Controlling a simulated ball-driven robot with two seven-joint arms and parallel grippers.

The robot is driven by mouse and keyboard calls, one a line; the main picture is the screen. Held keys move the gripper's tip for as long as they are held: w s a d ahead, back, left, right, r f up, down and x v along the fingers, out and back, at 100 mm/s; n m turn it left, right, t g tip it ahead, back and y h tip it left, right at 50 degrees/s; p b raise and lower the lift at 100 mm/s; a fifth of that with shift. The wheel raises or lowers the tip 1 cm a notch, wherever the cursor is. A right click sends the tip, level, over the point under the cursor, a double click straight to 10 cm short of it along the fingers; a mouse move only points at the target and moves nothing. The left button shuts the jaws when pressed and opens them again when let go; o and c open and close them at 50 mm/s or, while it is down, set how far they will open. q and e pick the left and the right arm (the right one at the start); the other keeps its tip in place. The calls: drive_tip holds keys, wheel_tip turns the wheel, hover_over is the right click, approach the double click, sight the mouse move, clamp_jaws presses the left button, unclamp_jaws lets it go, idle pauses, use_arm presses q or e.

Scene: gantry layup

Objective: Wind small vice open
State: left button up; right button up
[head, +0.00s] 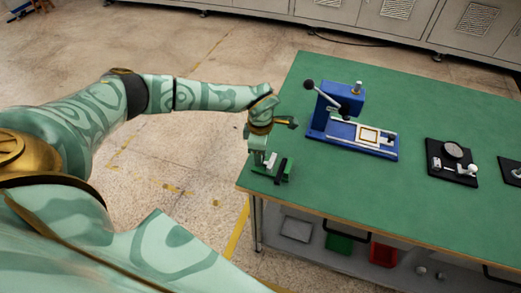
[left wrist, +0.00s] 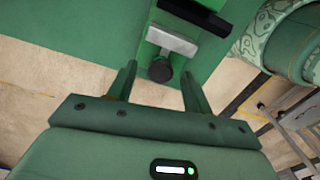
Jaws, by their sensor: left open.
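The small vice (head: 279,171) sits at the near left corner of the green bench, partly hidden by my left gripper (head: 259,157). It has a green base, a pale grey jaw and a black jaw. In the left wrist view the pale grey jaw (left wrist: 172,40) and black jaw (left wrist: 200,14) stand apart with a gap between them. A dark round knob (left wrist: 160,70) sticks out from the vice toward my gripper. My left gripper also shows there (left wrist: 157,78), open, with its fingertips on either side of the knob and visible space at both sides. My right gripper is out of view.
A blue press (head: 340,108) with a lever stands on the green bench (head: 320,185), right of the vice. A black plate with a dial (head: 453,151) lies farther right. Bins sit on the shelf below. Open floor lies left of the bench.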

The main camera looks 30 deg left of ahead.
use_arm(q)
wheel_tip(320, 180, up, 16)
drive_tip(key=p, duration=0.3)
drive_tip(key=shift+r, duration=0.15)
